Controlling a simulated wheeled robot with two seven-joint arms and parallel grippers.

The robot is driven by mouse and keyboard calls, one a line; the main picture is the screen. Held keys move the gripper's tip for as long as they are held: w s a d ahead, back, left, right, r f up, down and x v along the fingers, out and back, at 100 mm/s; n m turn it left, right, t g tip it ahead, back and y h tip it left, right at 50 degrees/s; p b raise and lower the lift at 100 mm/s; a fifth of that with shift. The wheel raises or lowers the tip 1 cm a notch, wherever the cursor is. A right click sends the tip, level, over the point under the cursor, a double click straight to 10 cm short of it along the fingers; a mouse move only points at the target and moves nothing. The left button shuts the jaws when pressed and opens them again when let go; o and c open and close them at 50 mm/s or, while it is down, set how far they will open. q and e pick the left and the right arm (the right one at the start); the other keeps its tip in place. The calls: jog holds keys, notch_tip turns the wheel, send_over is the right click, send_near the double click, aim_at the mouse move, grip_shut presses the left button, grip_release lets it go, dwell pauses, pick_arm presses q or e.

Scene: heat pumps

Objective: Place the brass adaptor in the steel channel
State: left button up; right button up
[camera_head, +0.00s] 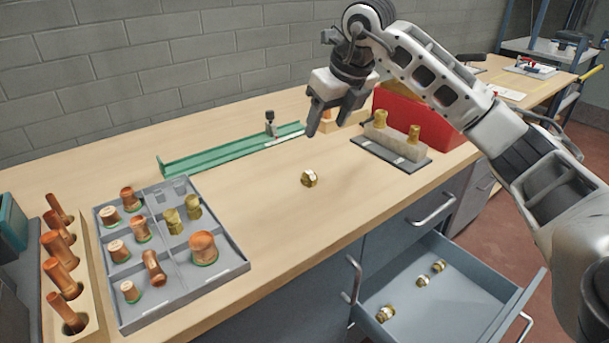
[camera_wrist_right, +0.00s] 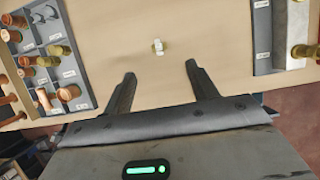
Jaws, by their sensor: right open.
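The brass adaptor (camera_head: 309,178) lies alone on the bare wooden bench top, with a pale band around it. It also shows in the right wrist view (camera_wrist_right: 158,47), ahead of and roughly between my fingertips. My right gripper (camera_head: 328,120) is open and empty, above the bench and apart from the adaptor; its two fingers also show in the wrist view (camera_wrist_right: 160,72). A grey metal piece on a dark plate (camera_head: 391,150) at the right has brass fittings standing at it; I cannot tell for sure whether it is the steel channel. My left gripper is not in view.
A grey compartment tray (camera_head: 240,268) with copper and brass fittings stands at the left, beside a wooden holder (camera_head: 92,327). A green rail (camera_head: 225,153) lies along the back. A red bin (camera_head: 440,117) stands behind the plate. An open drawer (camera_head: 455,305) holds several brass fittings.

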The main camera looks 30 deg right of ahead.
send_over(309, 172)
jog(key=s, duration=0.1)
jog(key=f, duration=0.9)
jog(key=shift+s+d+f+p, duration=0.1)
jog(key=shift+d+f+p, duration=0.05)
jog(key=shift+d+p, duration=0.2)
jog(key=shift+s+a+p+x, duration=0.1)
jog(key=shift+s+p+x, duration=0.05)
jog(key=shift+x, duration=0.75)
jog(key=shift+s+a+p+x, duration=0.1)
jog(key=shift+p+x, duration=0.05)
jog(key=shift+x, duration=0.75)
jog(key=shift+s+a+p+x, duration=0.1)
jog(key=shift+s+p+x, duration=0.05)
jog(key=shift+x, duration=0.75)
jog(key=shift+f, duration=0.15)
jog(key=c, duration=1.1)
jog(key=shift+c, duration=0.6)
jog(key=shift+d, duration=0.1)
